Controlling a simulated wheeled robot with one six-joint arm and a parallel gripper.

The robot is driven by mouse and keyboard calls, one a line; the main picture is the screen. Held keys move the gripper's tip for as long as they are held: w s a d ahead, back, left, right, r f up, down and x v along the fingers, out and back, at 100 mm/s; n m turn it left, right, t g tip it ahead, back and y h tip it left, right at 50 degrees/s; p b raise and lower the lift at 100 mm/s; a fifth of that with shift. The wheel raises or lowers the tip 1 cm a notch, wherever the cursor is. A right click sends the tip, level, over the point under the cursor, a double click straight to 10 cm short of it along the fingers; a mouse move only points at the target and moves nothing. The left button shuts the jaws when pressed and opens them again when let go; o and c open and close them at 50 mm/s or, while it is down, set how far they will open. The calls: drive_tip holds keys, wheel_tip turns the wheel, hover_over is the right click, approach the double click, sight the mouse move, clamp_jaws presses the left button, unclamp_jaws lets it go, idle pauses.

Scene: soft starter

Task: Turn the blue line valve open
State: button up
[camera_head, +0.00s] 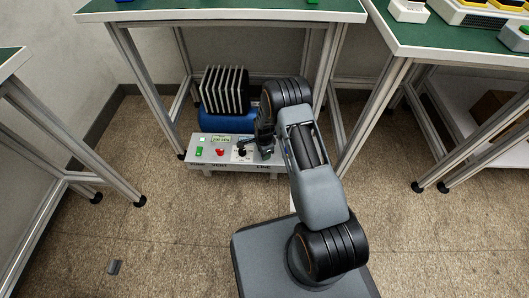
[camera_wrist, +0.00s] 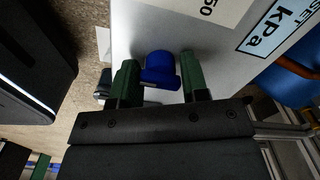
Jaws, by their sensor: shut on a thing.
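The blue line valve handle (camera_wrist: 160,68) sticks out from the grey control panel and shows in the wrist view. My gripper (camera_wrist: 159,63) has its two green-padded fingers on either side of the handle and is shut on it. In the head view my gripper (camera_head: 264,146) is at the right end of the panel (camera_head: 222,163), above the last label on its front. The arm and gripper hide the valve there. The wrist view shows a panel label with "kPa" (camera_wrist: 265,32).
The panel also carries a green button (camera_head: 199,151), a red knob (camera_head: 220,152), a black control (camera_head: 241,151) and a lit display (camera_head: 221,139). Behind it stands a blue tank (camera_head: 215,122) with a black finned block (camera_head: 224,90). Table legs (camera_head: 160,115) flank this spot.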

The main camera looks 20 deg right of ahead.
drive_tip(key=shift+s+d, duration=0.1)
drive_tip(key=shift+d, duration=0.1)
drive_tip(key=o, duration=0.7)
drive_tip(key=shift+d, duration=0.1)
drive_tip(key=shift+o, duration=0.2)
drive_tip(key=shift+a, duration=0.2)
wheel_tip(320, 180, up, 14)
drive_tip(key=p, duration=0.5)
